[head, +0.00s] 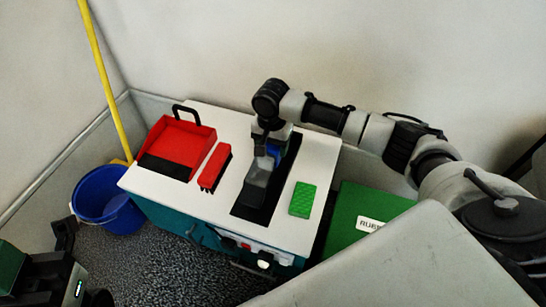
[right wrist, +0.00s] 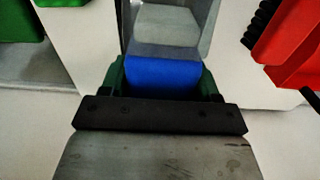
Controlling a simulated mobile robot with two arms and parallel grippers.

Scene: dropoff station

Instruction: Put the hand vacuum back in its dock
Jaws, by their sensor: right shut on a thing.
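The hand vacuum (head: 257,178) has a grey, see-through nose and a blue part. It is over the long black dock recess (head: 285,170) in the white top, its nose toward the front. My right gripper (head: 270,140) comes down from above at its rear end and is shut on it. In the right wrist view the blue part of the vacuum (right wrist: 163,78) sits between the green fingers, with the grey nose beyond. I cannot tell whether the vacuum touches the recess floor. My left gripper (head: 65,240) is partly in view at the lower left; its jaws are unclear.
A red dustpan (head: 182,143) and a red brush (head: 214,166) lie left of the dock on the white cart top (head: 318,160). A green sponge (head: 303,199) lies right of it. A blue bucket (head: 105,200) stands left; a green box (head: 362,205) stands right. Walls are behind.

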